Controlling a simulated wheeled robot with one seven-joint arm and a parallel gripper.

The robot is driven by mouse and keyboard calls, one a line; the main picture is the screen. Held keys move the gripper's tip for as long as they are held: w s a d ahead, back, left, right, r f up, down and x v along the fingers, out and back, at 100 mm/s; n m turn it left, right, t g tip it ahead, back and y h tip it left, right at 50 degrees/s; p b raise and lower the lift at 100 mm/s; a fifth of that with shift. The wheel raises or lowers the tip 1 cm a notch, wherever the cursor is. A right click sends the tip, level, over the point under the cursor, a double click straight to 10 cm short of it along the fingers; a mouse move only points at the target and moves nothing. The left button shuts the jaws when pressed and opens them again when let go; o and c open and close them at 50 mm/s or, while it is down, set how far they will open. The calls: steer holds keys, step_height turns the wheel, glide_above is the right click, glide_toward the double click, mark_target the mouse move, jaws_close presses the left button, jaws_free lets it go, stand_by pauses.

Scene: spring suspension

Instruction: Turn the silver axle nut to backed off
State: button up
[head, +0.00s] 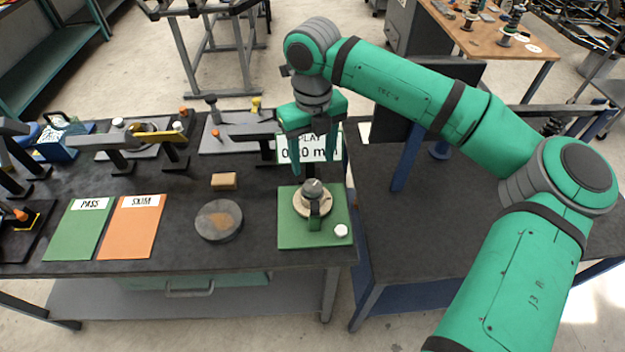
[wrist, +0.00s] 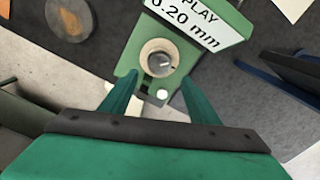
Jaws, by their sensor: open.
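The silver axle nut (head: 313,188) sits on top of a cream round hub (head: 300,203) on a green base plate (head: 289,236). In the wrist view the nut (wrist: 160,63) shows in the middle of the hub, ahead of the fingertips. My gripper (head: 313,170) is open, its two fingers pointing down above and slightly behind the nut; no contact shows. In the wrist view my gripper (wrist: 160,80) holds nothing between its fingers. A sign (wrist: 200,22) behind the hub reads "PLAY 0.20 mm"; my gripper partly covers it in the head view.
A white knob (head: 341,231) stands at the base plate's front right corner. A green upright (head: 315,217) stands at the hub's front. A grey disc (head: 219,220) and tan block (head: 224,181) lie left.

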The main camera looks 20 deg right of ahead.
mark_target(313, 185)
step_height(313, 185, down, 9)
steer(key=shift+r, duration=0.2)
stand_by(0.3)
steer(key=shift+s, duration=0.1)
steer(key=c, duration=1.1)
steer(key=shift+o, duration=0.2)
steer(key=n, duration=0.2)
steer(key=shift+n, duration=0.3)
steer(key=n, duration=0.5)
steer(key=shift+n, duration=0.3)
